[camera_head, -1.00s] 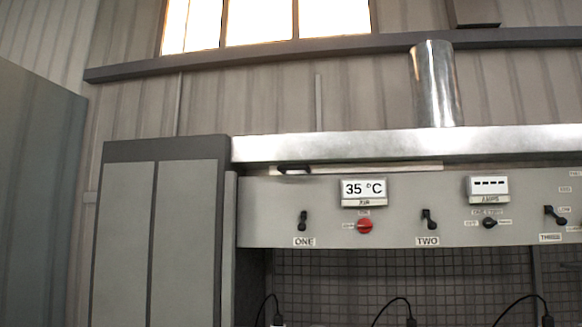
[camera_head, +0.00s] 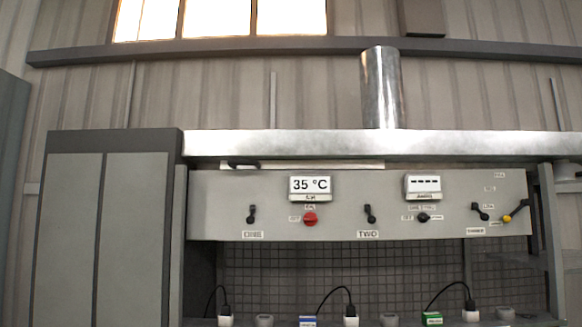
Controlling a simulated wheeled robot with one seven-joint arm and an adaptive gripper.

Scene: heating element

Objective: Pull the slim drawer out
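A slim, pale drawer front (camera_head: 320,165) lies in the narrow gap between the metallic top slab and the grey control panel. A dark handle (camera_head: 243,165) sits near its left end. The drawer looks flush with the cabinet, though I cannot tell its depth exactly. My gripper and arm are not in view.
The control panel (camera_head: 340,215) carries a 35 °C display (camera_head: 310,186), a red knob (camera_head: 310,219) and several switches. A grey cabinet (camera_head: 105,240) stands at the left. A metal pipe (camera_head: 382,90) rises from the top slab (camera_head: 440,145). Plugs and cables are below.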

